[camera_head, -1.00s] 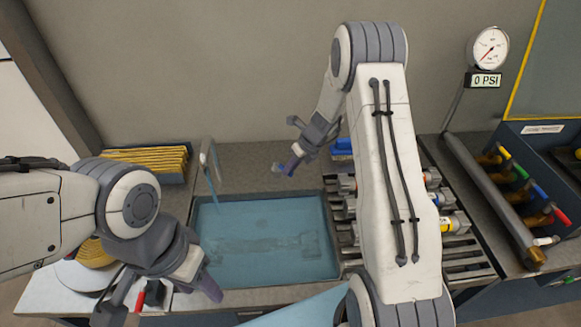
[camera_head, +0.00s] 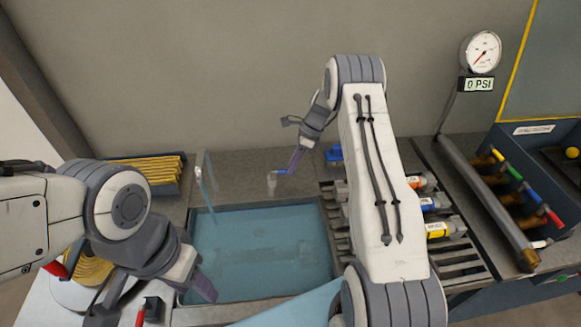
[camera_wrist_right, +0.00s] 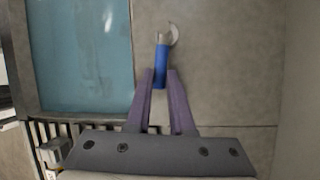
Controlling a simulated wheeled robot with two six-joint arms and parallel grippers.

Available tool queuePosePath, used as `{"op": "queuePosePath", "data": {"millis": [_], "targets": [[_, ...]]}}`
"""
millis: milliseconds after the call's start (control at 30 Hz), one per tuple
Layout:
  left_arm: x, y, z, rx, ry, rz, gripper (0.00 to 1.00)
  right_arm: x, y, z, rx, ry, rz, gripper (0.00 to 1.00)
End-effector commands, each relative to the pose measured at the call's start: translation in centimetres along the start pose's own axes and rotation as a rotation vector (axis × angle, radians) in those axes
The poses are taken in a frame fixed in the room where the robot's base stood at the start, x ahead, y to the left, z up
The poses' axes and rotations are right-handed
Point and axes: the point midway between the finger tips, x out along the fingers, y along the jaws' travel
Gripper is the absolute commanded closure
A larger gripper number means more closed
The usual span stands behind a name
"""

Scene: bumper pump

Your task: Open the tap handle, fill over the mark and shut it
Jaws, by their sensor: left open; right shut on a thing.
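A short blue handle (camera_wrist_right: 161,66) with a pale curved metal end is between the purple fingers of my right gripper (camera_wrist_right: 160,90), which is shut on it. In the head view the blue handle (camera_head: 281,172) shows at the right gripper's tips (camera_head: 292,164), by a small grey fitting (camera_head: 272,183) just behind the tank. The tank (camera_head: 325,222) holds clear blue water (camera_head: 260,250). A clear upright strip (camera_head: 205,180) stands at its back left corner. I cannot make out a fill mark. My left gripper (camera_head: 160,300) is open and empty at the tank's front left.
A pressure gauge (camera_head: 480,52) above a 0 PSI display (camera_head: 479,84) stands at back right. Several banded cylinders (camera_head: 435,203) lie on a slatted rack (camera_head: 470,262). A rack of coloured handles (camera_head: 515,172) is far right. Yellow strips (camera_head: 150,170) fill a bin at left.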

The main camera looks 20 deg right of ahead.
Motion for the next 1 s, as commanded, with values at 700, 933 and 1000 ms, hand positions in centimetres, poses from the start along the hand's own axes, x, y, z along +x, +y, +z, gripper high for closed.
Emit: {"op": "queuePosePath", "data": {"millis": [700, 933, 1000], "targets": [[0.65, -0.05, 0.04, 0.0, 0.0, 0.0, 0.5, -0.23, -0.79, 0.2, -0.144, 0.03, 0.054, 1.0], [0.65, -0.05, 0.04, 0.001, 0.0, 0.0, 0.5, -0.24, -0.81, 0.23, -0.144, 0.03, 0.053, 0.56], [0.65, -0.05, 0.04, 0.0, 0.0, 0.0, 0.5, -0.21, -0.78, 0.21, -0.143, 0.03, 0.054, 0.49]]}}
